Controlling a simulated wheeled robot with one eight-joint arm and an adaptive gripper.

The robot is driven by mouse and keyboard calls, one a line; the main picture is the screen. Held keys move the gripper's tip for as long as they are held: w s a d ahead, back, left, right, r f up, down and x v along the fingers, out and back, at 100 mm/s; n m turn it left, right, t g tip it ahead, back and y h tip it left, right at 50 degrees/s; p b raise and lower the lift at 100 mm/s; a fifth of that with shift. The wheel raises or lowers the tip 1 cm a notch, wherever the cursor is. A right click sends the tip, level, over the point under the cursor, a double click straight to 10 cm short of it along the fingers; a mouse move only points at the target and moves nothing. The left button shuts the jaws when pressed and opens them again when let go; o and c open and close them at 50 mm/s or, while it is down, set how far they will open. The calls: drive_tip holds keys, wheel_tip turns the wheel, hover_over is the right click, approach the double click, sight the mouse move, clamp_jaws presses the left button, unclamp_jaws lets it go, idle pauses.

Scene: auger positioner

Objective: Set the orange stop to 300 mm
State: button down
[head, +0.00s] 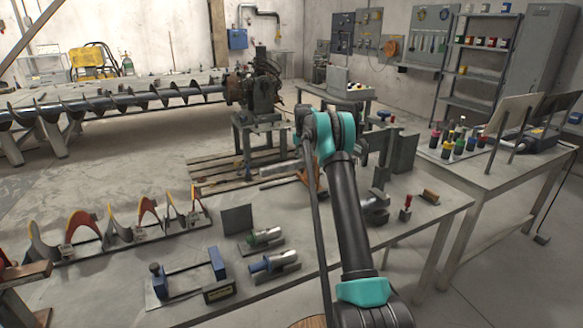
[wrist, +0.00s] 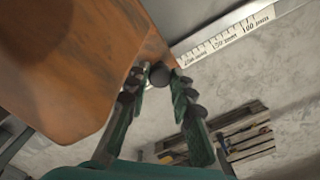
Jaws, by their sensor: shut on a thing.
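The orange stop (wrist: 75,60) fills the upper left of the wrist view, close to the camera. In the head view a small part of the orange stop (head: 310,176) shows behind my arm. A pale scale strip (wrist: 225,38) with mm markings runs from the stop's edge to the upper right; one label looks like 100 mm, the others are blurred. My gripper (wrist: 160,80) is at the stop's lower right edge, its fingers closed around a small dark round knob (wrist: 160,72). The knob's link to the stop is partly hidden. In the head view my arm hides the gripper.
A grey bench (head: 330,250) carries blue-ended fixtures (head: 185,278) and cylindrical parts (head: 272,262) left of my arm. A red-handled tool (head: 406,208) and a wooden block (head: 430,197) lie to the right. A wooden pallet (head: 225,165) lies on the floor behind.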

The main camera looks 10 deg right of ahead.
drive_tip(key=d, duration=0.2)
drive_tip(key=w+d, duration=0.1)
drive_tip(key=d, duration=0.2)
drive_tip(key=w+d, duration=0.1)
drive_tip(key=d, duration=0.1)
drive_tip(key=shift+w+d, duration=0.25)
drive_tip(key=shift+d, duration=0.1)
drive_tip(key=c, duration=1.3)
unclamp_jaws()
drive_tip(key=shift+d, duration=0.1)
drive_tip(key=shift+c, duration=0.2)
drive_tip(key=shift+o, duration=0.2)
drive_tip(key=shift+a+r, duration=0.2)
drive_tip(key=shift+r, duration=0.1)
wheel_tip(320, 180, up, 11)
drive_tip(key=shift+r, duration=0.2)
